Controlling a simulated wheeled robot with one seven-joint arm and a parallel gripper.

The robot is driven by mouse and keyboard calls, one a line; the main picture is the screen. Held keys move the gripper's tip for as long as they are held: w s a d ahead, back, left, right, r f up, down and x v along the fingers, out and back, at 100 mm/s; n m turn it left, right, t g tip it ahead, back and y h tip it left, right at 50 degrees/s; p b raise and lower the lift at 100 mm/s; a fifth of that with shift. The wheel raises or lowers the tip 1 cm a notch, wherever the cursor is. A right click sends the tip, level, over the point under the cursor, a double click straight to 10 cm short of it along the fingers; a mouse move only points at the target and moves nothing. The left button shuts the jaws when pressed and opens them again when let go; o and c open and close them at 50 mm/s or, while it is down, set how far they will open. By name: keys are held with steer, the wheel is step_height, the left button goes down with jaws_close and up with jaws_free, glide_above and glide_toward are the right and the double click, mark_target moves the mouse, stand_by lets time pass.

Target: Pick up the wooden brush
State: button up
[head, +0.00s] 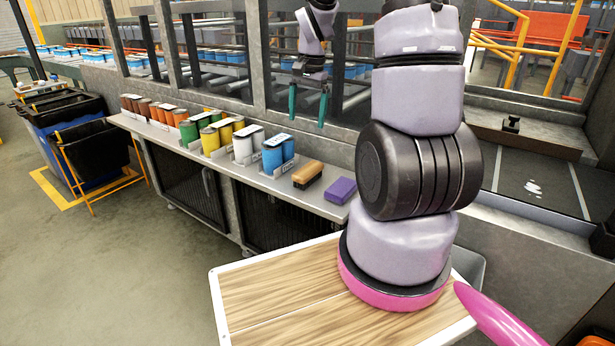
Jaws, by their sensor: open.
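The wooden brush (307,174) lies on the long grey counter (232,172), with a tan wooden back on top and dark bristles below. It sits between a pair of blue cans and a purple block. My gripper (308,120) hangs above and behind the brush in the picture, fingers pointing down. Its two teal fingers are apart with nothing between them. A clear gap shows between the fingertips and the brush. My large arm links stand in front at the right and hide part of the counter's right end.
A purple block (340,190) lies just right of the brush. Blue cans (278,154) stand just left, then white, yellow, green, orange and brown cans. Window posts and a ledge rise behind the counter. Black bins (92,150) stand at the left. Open floor lies in front.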

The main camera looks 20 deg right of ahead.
step_height(320, 180, down, 7)
steer(key=w+d+m+g, duration=0.1)
steer(key=w+d, duration=0.1)
glide_above(308, 168)
step_height(308, 168, down, 6)
steer(key=shift+s+d, duration=0.1)
step_height(308, 168, down, 6)
steer(key=shift+r, duration=0.1)
steer(key=c, duration=1.5)
step_height(308, 168, up, 10)
steer(key=shift+r, duration=0.1)
